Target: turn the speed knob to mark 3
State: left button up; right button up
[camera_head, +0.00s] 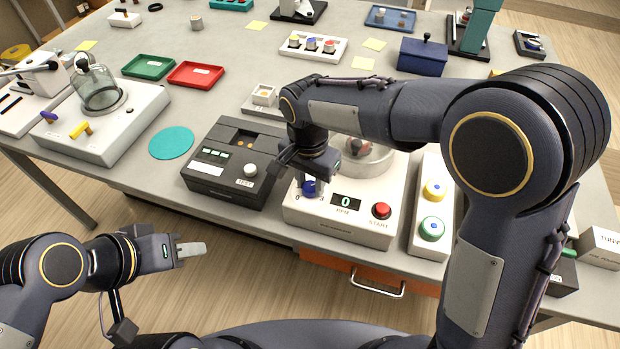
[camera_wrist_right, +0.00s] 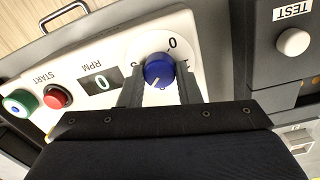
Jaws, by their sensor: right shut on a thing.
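The speed knob is a blue round knob (camera_head: 309,188) on the front left of a white machine (camera_head: 340,229). In the right wrist view the blue knob (camera_wrist_right: 159,71) sits on a white dial with a 0 mark in view; most other marks are hidden by the fingers. The RPM display (camera_head: 346,201) reads 0. My right gripper (camera_wrist_right: 161,85) is shut on the knob, one finger on each side. My left gripper (camera_head: 192,249) is off the table's front edge, empty; I cannot tell how far its fingers are apart.
A red START button (camera_head: 381,210) is right of the display. A dark box with a TEST button (camera_head: 250,170) stands close on the left. A white panel with yellow and green buttons (camera_head: 432,228) stands on the right. A drawer handle (camera_head: 376,290) is below the table edge.

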aim_at(311, 185)
jog(key=m+p, duration=0.1)
jog(key=m, duration=0.4)
jog(key=shift+r+m, duration=0.1)
jog(key=shift+m, duration=0.2)
jog(key=m+p, duration=0.1)
jog(key=m, duration=0.4)
jog(key=shift+p, duration=0.4)
jog(key=shift+m, duration=0.3)
jog(key=o, duration=1)
jog(key=shift+c, duration=0.2)
notch_tip(311, 185, up, 8)
jog(key=shift+f+b, duration=0.15)
jog(key=shift+b, duration=0.15)
